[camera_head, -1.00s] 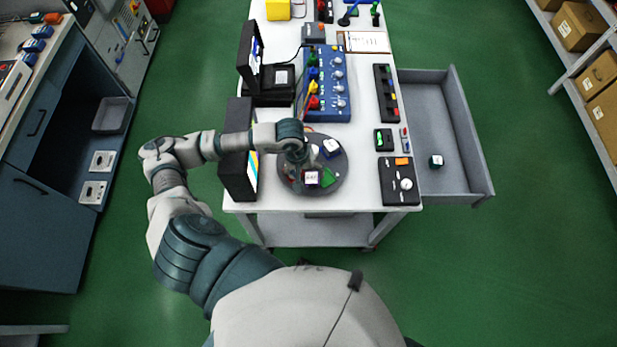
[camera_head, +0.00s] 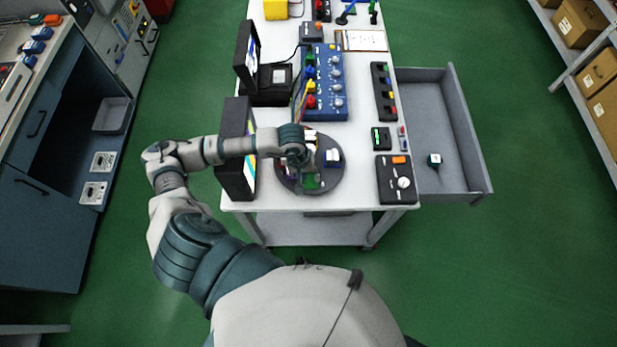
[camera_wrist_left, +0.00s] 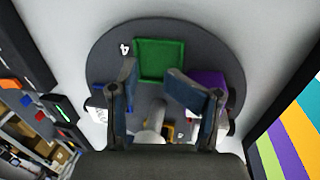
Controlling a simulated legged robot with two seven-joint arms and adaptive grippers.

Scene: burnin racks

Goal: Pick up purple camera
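The purple camera (camera_wrist_left: 207,82) shows in the left wrist view at the right side of a dark round turntable (camera_wrist_left: 205,42). It is partly hidden behind the right finger and lies outside the finger gap. My left gripper (camera_wrist_left: 150,74) points down over the turntable with its fingers apart and nothing between them. In the head view my left gripper (camera_head: 301,161) covers part of the turntable (camera_head: 335,177), and little of the purple camera shows there. My right gripper is not in view.
A green square piece (camera_wrist_left: 160,60) lies on the turntable beyond the fingertips. A black monitor (camera_head: 234,150) stands close on the left. A blue knob panel (camera_head: 326,82) is behind. An open drawer (camera_head: 470,150) juts out right.

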